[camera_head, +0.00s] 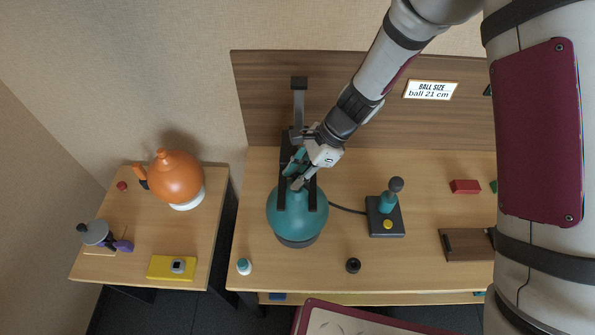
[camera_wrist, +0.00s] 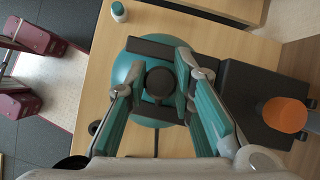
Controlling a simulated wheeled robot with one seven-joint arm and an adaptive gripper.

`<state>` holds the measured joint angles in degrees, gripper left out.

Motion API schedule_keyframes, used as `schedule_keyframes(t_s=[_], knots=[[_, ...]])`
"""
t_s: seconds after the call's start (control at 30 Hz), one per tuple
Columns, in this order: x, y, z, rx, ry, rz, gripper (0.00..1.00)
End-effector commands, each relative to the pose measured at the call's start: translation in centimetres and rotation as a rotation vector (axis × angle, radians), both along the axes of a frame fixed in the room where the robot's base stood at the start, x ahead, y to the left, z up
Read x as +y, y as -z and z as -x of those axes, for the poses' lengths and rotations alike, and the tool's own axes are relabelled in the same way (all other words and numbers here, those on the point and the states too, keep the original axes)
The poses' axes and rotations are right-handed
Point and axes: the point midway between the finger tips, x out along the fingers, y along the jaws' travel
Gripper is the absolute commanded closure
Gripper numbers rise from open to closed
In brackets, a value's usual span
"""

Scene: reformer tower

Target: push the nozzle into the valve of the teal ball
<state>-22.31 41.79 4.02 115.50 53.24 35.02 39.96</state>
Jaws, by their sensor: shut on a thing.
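The teal ball (camera_head: 297,222) sits in a dark ring base on the wooden table, under a black frame (camera_head: 283,180). It also shows in the wrist view (camera_wrist: 124,70), partly covered by the frame's dark bars. My gripper (camera_head: 299,180) is over the ball's top, between the frame's bars. In the wrist view its teal fingers (camera_wrist: 158,78) stand on either side of a dark round piece (camera_wrist: 160,83), which I take for the nozzle, and are shut on it. The valve is hidden beneath it, so I cannot tell whether the nozzle is in it.
A pump (camera_head: 385,214) with a dark hose stands right of the ball. A small white bottle (camera_head: 244,267) and a black knob (camera_head: 353,265) are at the front. A sign (camera_head: 431,90) reads ball 21 cm. An orange ball (camera_head: 176,178) stands on the left table.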

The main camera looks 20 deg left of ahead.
Motion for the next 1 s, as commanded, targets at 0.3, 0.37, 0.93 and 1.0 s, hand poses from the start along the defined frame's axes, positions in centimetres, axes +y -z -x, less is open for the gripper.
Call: schedule_keyframes(t_s=[0.3,0.37,0.93,1.0], knots=[[0.0,0.4,0.0,0.0,-0.001,0.0,0.54],[0.0,0.4,0.0,0.0,-0.001,0.0,0.54],[-2.3,-4.1,-1.2,-0.006,0.001,-0.001,0.54],[-2.9,-5.3,-1.5,-0.005,0.001,-0.002,0.54]])
